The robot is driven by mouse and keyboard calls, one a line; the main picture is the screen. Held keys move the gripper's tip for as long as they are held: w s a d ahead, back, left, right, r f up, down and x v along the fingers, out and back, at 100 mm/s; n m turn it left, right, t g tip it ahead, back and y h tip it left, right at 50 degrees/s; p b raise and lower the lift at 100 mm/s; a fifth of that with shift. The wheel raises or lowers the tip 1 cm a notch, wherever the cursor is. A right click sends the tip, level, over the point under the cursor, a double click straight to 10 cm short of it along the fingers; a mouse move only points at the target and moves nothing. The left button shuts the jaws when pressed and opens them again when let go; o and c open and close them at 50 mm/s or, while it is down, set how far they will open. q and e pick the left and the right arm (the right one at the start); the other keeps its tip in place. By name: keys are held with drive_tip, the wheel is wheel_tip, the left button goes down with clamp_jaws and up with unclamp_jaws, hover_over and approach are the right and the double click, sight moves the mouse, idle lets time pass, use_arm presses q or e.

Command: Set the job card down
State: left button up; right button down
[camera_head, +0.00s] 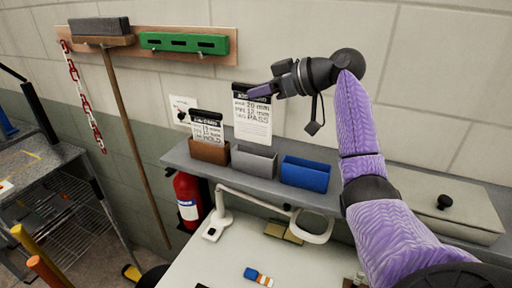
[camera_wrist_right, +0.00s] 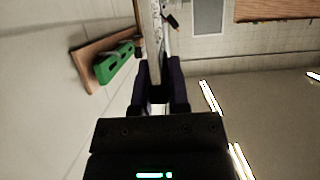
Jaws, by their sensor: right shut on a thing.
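The white job card (camera_head: 252,118) with a dark top strip and printed lines ending in "PASS" hangs from my right gripper (camera_head: 260,90). The gripper is shut on its top edge and holds it above the grey shelf, in front of the wall. In the right wrist view the card (camera_wrist_right: 152,40) shows edge-on, as a thin pale strip between the dark fingers (camera_wrist_right: 159,88). My left gripper is not in view.
A brown bin (camera_head: 209,152) holds another card (camera_head: 207,129) reading "HOLD". The grey bin (camera_head: 254,162) and blue bin (camera_head: 305,174) beside it look empty. All stand on the shelf (camera_head: 185,153). A lamp (camera_head: 314,226) is below, and a red extinguisher (camera_head: 188,200) to the left.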

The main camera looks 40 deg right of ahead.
sight(261, 124)
wheel_tip(261, 124, down, 8)
drive_tip(key=shift+s+r, duration=0.1)
drive_tip(key=c, duration=0.6)
unclamp_jaws()
drive_tip(key=shift+r, duration=0.1)
drive_tip(key=b+v, duration=0.2)
drive_tip(key=v, duration=1)
